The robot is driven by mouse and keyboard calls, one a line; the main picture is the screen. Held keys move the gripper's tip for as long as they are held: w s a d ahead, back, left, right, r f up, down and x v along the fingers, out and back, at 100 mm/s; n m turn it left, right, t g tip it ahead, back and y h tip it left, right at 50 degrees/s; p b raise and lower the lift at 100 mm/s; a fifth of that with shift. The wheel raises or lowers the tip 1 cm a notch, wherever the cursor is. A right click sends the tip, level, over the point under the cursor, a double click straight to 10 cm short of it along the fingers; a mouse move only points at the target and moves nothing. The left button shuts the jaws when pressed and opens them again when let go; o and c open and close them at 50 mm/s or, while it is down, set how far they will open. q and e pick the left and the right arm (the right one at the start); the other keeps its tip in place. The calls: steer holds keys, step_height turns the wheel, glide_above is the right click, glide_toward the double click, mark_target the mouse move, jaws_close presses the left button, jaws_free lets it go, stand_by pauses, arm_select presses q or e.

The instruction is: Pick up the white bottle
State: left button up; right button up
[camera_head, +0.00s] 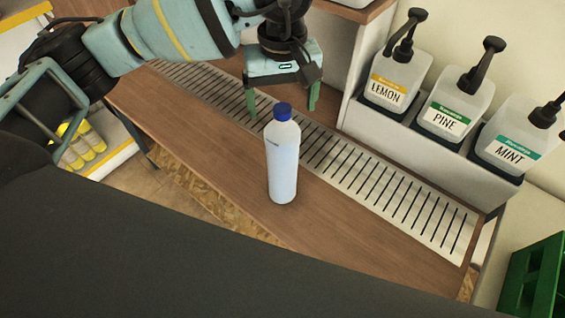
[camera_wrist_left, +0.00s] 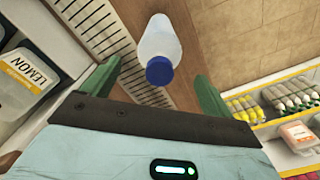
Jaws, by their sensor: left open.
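The white bottle (camera_head: 283,160) with a blue cap stands upright on the wooden counter (camera_head: 235,190), at the front edge of the slotted metal grate. My left gripper (camera_head: 281,108) is open behind and above the bottle, with its green fingers pointing down. In the left wrist view the bottle (camera_wrist_left: 160,45) shows cap first, ahead of and between the two spread fingers of the gripper (camera_wrist_left: 155,85). Nothing is held, and no contact with the bottle can be seen. My right gripper is not in view.
Pump bottles labelled LEMON (camera_head: 397,80), PINE (camera_head: 450,112) and MINT (camera_head: 512,140) stand in a holder at the right. The slotted grate (camera_head: 395,190) runs along the counter. A green crate (camera_head: 535,280) is at the lower right. Shelves with bottles (camera_wrist_left: 275,100) are beyond the counter.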

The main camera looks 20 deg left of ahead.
mark_target(282, 121)
arm_select(q)
steer(key=shift+f+p, duration=0.45)
steer(key=shift+f, duration=2.15)
steer(key=shift+c, duration=0.4)
jaws_close()
steer(key=shift+r, duration=0.15)
